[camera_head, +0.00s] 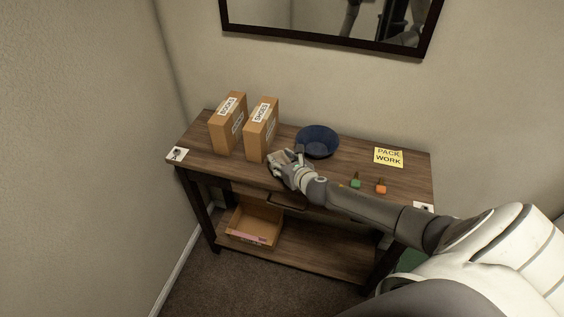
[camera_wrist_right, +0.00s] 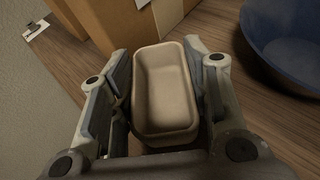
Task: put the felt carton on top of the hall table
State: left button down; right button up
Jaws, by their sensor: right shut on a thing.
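The felt carton is a small beige open-topped tray with rounded corners, and it shows empty in the right wrist view (camera_wrist_right: 165,92). My right gripper (camera_wrist_right: 168,85) is shut on it, with one finger along each long side. In the head view my right gripper (camera_head: 288,161) is at the hall table (camera_head: 350,187), over its front-middle area, and mostly covers the carton. The carton is at or just above the tabletop; I cannot tell whether it touches. My left gripper is not in view.
Two upright cardboard boxes, labelled BOOKS (camera_head: 228,124) and SHOES (camera_head: 261,131), stand left of the gripper. A blue bowl (camera_head: 318,141) is close behind right. A yellow note (camera_head: 388,157) and green (camera_head: 356,183) and orange (camera_head: 381,188) items lie right. An open box (camera_head: 254,222) sits on the lower shelf.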

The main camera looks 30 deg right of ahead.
jog(key=shift+f, duration=0.2)
jog(key=shift+f, duration=0.15)
jog(key=o, duration=0.8)
jog(key=shift+o, duration=0.2)
